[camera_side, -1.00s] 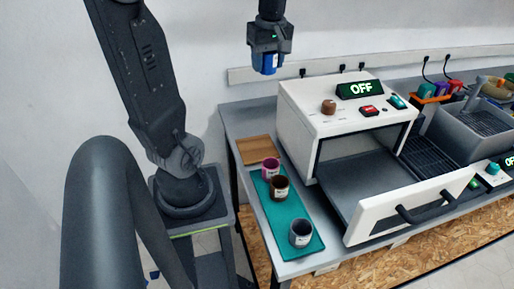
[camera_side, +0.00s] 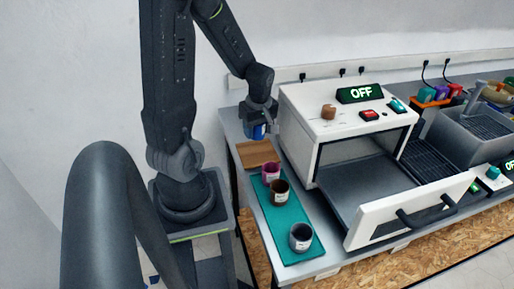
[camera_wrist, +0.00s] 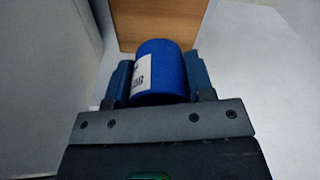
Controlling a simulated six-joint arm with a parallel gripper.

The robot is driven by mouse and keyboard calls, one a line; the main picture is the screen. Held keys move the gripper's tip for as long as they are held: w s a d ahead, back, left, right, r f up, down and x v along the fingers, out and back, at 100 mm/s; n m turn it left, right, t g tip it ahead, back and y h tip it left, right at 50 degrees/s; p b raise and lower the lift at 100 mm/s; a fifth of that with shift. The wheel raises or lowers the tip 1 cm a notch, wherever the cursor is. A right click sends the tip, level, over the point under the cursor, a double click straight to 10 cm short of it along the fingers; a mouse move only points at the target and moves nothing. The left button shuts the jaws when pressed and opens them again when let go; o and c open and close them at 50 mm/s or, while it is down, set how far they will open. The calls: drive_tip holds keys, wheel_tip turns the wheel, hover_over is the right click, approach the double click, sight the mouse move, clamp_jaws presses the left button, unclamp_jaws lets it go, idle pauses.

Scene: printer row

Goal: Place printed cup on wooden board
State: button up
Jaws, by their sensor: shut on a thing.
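My gripper (camera_side: 260,114) is shut on a blue cup (camera_side: 257,131) with a white label. The wrist view shows the blue cup (camera_wrist: 160,68) lying between both fingers. The wooden board (camera_side: 257,153) lies flat on the table at its left end, and nothing stands on it. In the side view the cup is above and just behind the board's far edge. In the wrist view the board (camera_wrist: 158,22) lies beyond the cup. I cannot tell the exact height of the cup above the table.
A teal mat (camera_side: 291,227) in front of the board carries a magenta cup (camera_side: 271,171), a brown cup (camera_side: 279,192) and a grey cup (camera_side: 301,237). A white printer (camera_side: 345,115) with its drawer front (camera_side: 410,209) pulled out stands right of the board.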

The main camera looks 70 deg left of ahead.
sight(256, 151)
drive_tip(key=shift+f, duration=2.9)
drive_tip(key=o, duration=0.9)
drive_tip(key=shift+f, duration=0.1)
drive_tip(key=r, duration=0.4)
drive_tip(key=d+r, duration=0.1)
drive_tip(key=r, duration=0.7)
drive_tip(key=shift+w+d+r, duration=0.1)
drive_tip(key=shift+w+d, duration=0.1)
